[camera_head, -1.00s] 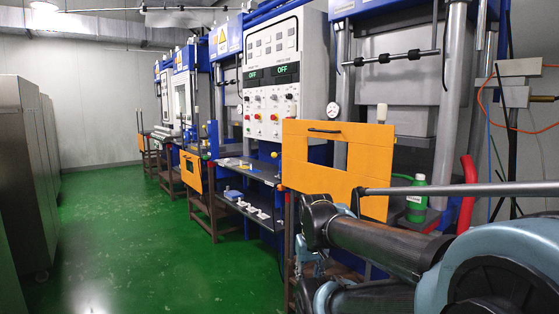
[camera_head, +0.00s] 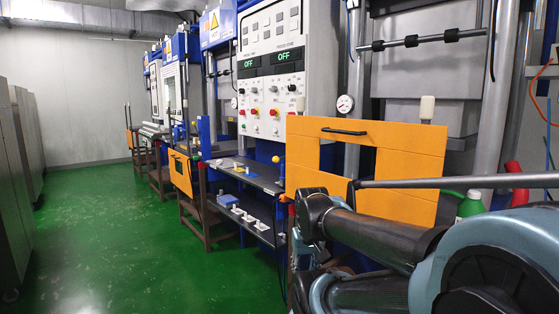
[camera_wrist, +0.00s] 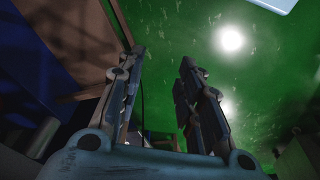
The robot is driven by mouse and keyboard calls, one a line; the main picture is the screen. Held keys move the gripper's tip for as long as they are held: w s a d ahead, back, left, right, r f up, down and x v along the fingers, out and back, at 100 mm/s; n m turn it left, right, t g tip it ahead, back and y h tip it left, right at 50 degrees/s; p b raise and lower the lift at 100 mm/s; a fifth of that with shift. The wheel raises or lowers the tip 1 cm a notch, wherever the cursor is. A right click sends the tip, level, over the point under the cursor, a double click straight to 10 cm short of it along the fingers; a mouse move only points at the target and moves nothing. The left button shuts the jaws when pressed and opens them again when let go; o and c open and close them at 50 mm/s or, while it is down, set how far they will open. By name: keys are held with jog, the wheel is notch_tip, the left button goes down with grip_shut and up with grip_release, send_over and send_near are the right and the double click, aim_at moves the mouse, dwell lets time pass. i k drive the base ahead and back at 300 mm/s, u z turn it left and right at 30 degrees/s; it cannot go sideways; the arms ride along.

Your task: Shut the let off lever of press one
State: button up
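No lever is clearly marked as the let off lever of press one. A press with an orange guard (camera_head: 405,150) stands at right in the head view, beside a control panel (camera_head: 283,98) with small knobs, red and yellow buttons, and two displays reading OFF. A yellow ball knob (camera_head: 277,160) sticks up at the shelf edge below the panel; I cannot tell whether it belongs to the lever. In the wrist view my gripper (camera_wrist: 162,58) has its two fingers apart, with only green floor between them. It touches nothing that I can see.
A dark shelf (camera_head: 247,174) holds small pale parts, with more on the lower shelf. A green bottle (camera_head: 470,206) and a red curved part (camera_head: 516,184) are at right, behind my arm. Grey cabinets (camera_head: 22,135) line the left. The green floor (camera_head: 110,230) between is clear.

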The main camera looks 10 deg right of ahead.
aim_at(275, 160)
jog(key=i, duration=0.15)
jog(key=z, duration=0.25)
jog(key=k, duration=1.2)
jog(key=u, duration=0.6)
jog(key=i, duration=1)
